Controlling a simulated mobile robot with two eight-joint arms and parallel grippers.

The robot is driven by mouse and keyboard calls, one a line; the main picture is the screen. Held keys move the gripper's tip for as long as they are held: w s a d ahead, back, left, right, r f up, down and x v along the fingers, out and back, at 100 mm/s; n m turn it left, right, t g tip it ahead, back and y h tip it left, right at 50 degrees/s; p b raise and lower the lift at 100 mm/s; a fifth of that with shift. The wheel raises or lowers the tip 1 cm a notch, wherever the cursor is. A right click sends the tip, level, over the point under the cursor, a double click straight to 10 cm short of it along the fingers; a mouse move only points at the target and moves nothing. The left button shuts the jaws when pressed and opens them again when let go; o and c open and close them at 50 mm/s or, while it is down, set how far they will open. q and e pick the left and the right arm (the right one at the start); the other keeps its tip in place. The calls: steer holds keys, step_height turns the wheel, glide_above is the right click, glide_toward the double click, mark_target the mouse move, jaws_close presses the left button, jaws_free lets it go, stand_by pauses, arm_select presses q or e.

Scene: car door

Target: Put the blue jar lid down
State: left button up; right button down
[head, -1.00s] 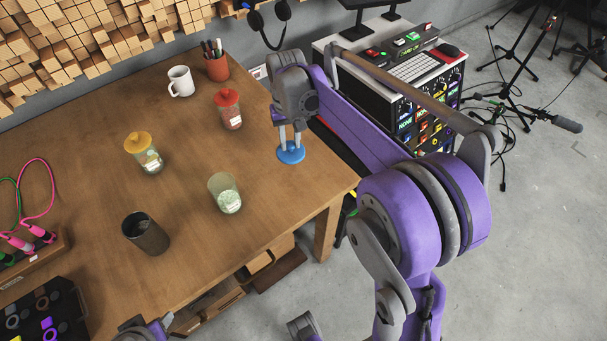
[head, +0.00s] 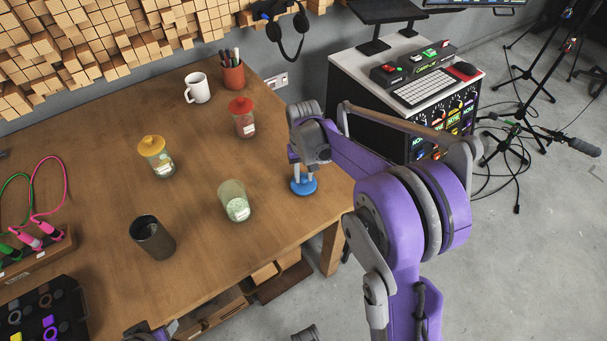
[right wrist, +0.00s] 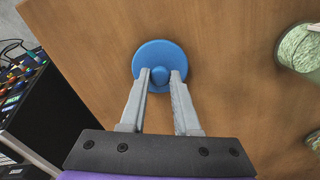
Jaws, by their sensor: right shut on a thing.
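The blue jar lid (head: 303,185) is at the right part of the wooden table, close to its edge. My right gripper (head: 303,176) points down and is shut on the lid's knob. In the right wrist view the blue lid (right wrist: 160,58) lies flat between the fingertips of my right gripper (right wrist: 161,76), with wood behind it. I cannot tell whether the lid touches the table or hangs just above it. An open glass jar with green contents (head: 234,202) stands to the left of the lid. My left gripper is not clearly in view.
On the table (head: 120,205) stand a red-lidded jar (head: 244,120), a yellow-lidded jar (head: 157,158), a dark cup (head: 152,238), a white mug (head: 198,88) and a pen holder (head: 232,74). A black cabinet with a keyboard (head: 424,92) stands beyond the right edge. The wood around the lid is clear.

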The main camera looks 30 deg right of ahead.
steer(key=shift+f, duration=0.1)
steer(key=c, duration=0.6)
jaws_free()
steer(key=shift+c, duration=0.2)
